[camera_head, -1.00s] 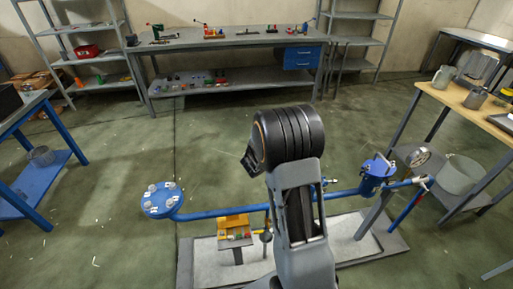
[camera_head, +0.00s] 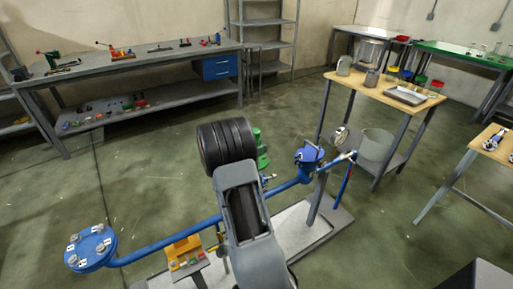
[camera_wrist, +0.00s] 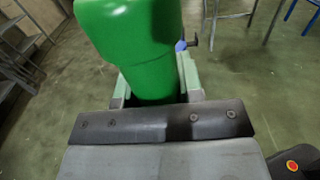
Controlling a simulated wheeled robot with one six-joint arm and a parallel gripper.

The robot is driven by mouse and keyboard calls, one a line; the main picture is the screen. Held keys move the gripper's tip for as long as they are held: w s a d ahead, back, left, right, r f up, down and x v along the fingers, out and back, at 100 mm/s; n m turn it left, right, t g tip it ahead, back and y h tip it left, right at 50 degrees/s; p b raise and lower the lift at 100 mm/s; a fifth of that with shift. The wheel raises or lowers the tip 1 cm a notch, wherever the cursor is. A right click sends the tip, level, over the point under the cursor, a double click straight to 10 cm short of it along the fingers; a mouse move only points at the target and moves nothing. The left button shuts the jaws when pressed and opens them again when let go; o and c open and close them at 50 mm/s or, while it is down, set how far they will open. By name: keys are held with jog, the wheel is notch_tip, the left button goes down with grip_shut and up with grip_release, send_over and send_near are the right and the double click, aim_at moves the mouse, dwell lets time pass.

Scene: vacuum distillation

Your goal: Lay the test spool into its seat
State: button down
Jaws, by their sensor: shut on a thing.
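A green test spool (camera_wrist: 135,30) fills the upper middle of the wrist view, a smooth rounded body narrowing towards my jaws. My gripper (camera_wrist: 156,78) is shut on it, with one finger at each side. In the head view a green part of the spool (camera_head: 262,150) shows just right of my black arm joint, which hides the rest and most of my gripper. It is held above the floor, near the blue pipe (camera_head: 165,242). I cannot tell which part is the seat.
The blue pipe runs from a bolted flange (camera_head: 90,247) to a blue fitting (camera_head: 309,156) over a pale base plate (camera_head: 335,222). A yellow block (camera_head: 184,250) stands beside my arm. A wooden table (camera_head: 345,80) stands at right, a grey bench (camera_head: 150,62) behind.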

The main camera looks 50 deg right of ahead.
jog(key=shift+a+r, duration=0.1)
jog(key=shift+f+b, duration=1.9)
jog(key=shift+f, duration=1.05)
jog(key=shift+f+b, duration=0.3)
jog(key=shift+f, duration=0.55)
dwell(0.6)
jog(key=c, duration=1)
grip_release()
jog(key=o, duration=0.3)
jog(key=shift+f, duration=0.15)
jog(key=v, duration=1.4)
jog(key=shift+r, duration=0.2)
